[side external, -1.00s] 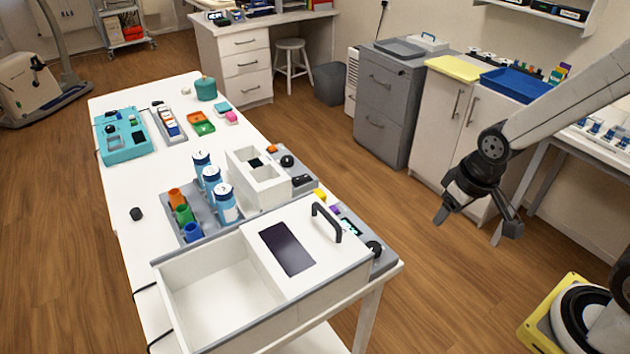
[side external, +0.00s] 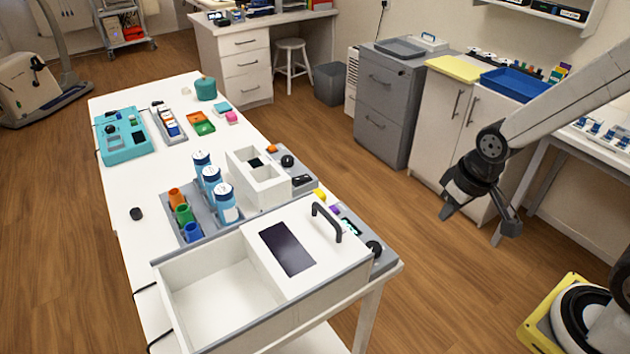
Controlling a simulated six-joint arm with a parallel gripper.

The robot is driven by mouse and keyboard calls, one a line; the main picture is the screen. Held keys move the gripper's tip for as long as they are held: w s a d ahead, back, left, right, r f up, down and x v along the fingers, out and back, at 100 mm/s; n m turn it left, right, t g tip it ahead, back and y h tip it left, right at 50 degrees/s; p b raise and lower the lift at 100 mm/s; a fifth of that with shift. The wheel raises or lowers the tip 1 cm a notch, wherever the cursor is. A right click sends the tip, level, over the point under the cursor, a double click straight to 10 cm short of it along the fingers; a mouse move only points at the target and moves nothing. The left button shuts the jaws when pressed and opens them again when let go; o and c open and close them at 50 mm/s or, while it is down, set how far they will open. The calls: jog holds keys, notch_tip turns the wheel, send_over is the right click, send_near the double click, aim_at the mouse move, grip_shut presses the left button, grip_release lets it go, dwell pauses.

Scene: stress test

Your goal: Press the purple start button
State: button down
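A small purple button (side external: 335,210) shows on the grey control panel (side external: 385,258) along the right side of the white box with the black handle. It sits between a yellow piece (side external: 320,195) and a small lit display (side external: 350,227). The handle partly crosses in front of this area. My gripper (side external: 475,225) hangs in the air to the right of the table, well apart from the button. Its two fingers are spread and nothing is between them.
The white box (side external: 215,310) has an open left part and a lid with a black handle (side external: 327,222). Blue-and-white bottles (side external: 222,195) and coloured cups stand behind it. A teal device (side external: 125,150) is farther back. The space between my gripper and the table is clear.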

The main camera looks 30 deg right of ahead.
jog(key=w+a, duration=0.4)
jog(key=w, duration=0.6)
jog(key=g, duration=0.1)
send_near(333, 209)
jog(key=shift+w+n, duration=0.25)
jog(key=shift+n, duration=0.05)
jog(key=shift+d, duration=0.1)
jog(key=shift+f, duration=0.2)
jog(key=shift+w+f, duration=0.15)
jog(key=shift+f, duration=1.5)
jog(key=shift+w+f, duration=0.2)
jog(key=shift+f, duration=1.4)
